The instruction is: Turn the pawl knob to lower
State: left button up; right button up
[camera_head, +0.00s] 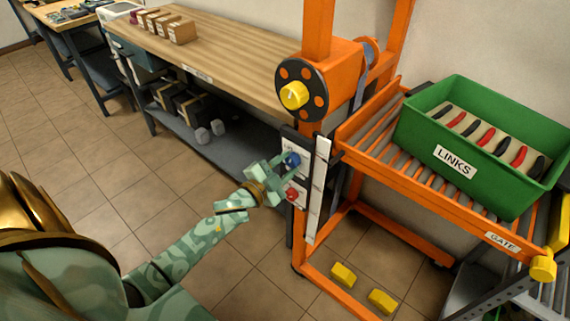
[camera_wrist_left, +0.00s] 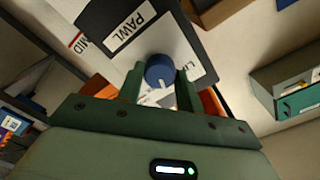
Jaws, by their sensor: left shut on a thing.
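The pawl knob (camera_head: 292,159) is a blue round knob on a panel on the orange frame's post. In the left wrist view the blue knob (camera_wrist_left: 159,70) shows a pale pointer line, beside a white plate (camera_wrist_left: 140,35) that reads PAWL, with a partly covered word starting "LI". My left gripper (camera_head: 284,164) is shut on the knob, one finger on each side; its fingers also show in the left wrist view (camera_wrist_left: 160,85). The lower word on the plate is not visible. My right gripper is not in view.
A red knob (camera_head: 291,194) sits just below the blue one. A black wheel with a yellow hub (camera_head: 294,95) is above. A green LINKS crate (camera_head: 490,175) stands on the orange roller rack (camera_head: 420,185) at right. A wooden bench (camera_head: 230,65) is behind. Yellow blocks (camera_head: 343,274) lie below.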

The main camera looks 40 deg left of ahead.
pick_arm(q)
jog(key=m, duration=0.5)
jog(key=shift+m, duration=0.4)
dwell(0.3)
jog(key=o, duration=1)
jog(key=s, duration=0.5)
jog(key=s+p, duration=0.1)
jog(key=s, duration=0.5)
jog(key=s+a+p, duration=0.1)
jog(key=s, duration=0.4)
jog(key=shift+s+a, duration=0.1)
jog(key=shift+s, duration=0.1)
